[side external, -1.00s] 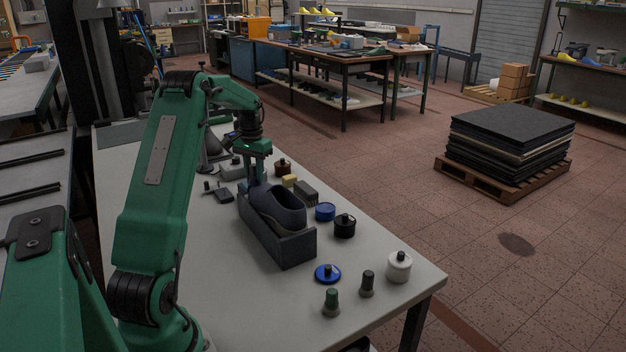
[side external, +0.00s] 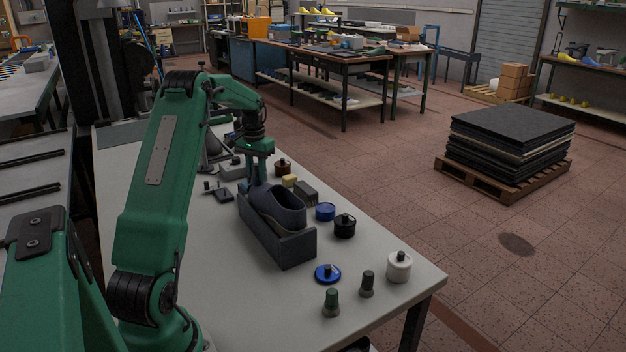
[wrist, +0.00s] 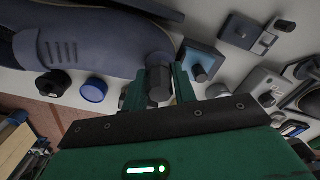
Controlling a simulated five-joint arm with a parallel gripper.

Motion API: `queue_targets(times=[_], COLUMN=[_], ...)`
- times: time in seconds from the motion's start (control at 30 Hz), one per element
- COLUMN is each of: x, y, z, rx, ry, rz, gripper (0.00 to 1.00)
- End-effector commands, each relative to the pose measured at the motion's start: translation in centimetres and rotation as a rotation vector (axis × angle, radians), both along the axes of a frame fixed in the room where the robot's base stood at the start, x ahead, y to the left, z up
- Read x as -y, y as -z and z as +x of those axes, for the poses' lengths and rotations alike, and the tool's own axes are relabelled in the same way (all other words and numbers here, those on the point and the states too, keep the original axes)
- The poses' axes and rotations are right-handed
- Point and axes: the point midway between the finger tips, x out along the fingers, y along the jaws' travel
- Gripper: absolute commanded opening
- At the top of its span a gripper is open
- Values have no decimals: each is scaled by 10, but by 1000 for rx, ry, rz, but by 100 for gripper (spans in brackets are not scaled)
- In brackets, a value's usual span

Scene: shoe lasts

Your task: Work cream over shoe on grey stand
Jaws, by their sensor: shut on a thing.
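A dark blue-grey shoe (side external: 284,207) sits in a dark grey box-like stand (side external: 293,249) on the white table. My gripper (side external: 262,178) is over the far end of the shoe, pointing down. In the wrist view its two green fingers are closed around a dark cylindrical handle (wrist: 158,86) with a greyish end, right beside the shoe's rounded end. I cannot tell whether that end touches the shoe. The far end of the shoe is partly hidden by my gripper in the side view.
Right of the stand are a blue tin (side external: 325,211) and a black knobbed jar (side external: 344,227). Nearer are a blue knobbed lid (side external: 327,273), a white jar (side external: 398,267) and two small knobbed pieces (side external: 331,302). A brown jar (side external: 283,168) and blocks stand behind.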

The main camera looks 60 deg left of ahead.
Motion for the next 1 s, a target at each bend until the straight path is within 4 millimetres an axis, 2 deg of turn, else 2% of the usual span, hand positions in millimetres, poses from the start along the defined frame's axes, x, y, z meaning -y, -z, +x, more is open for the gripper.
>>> queue_targets(times=[0.23,1.0], x=[11,23], y=[-2,-11], z=[3,9], rx=[-5,-3], ry=[2,1], rz=[-7,-3], gripper=[4,4])
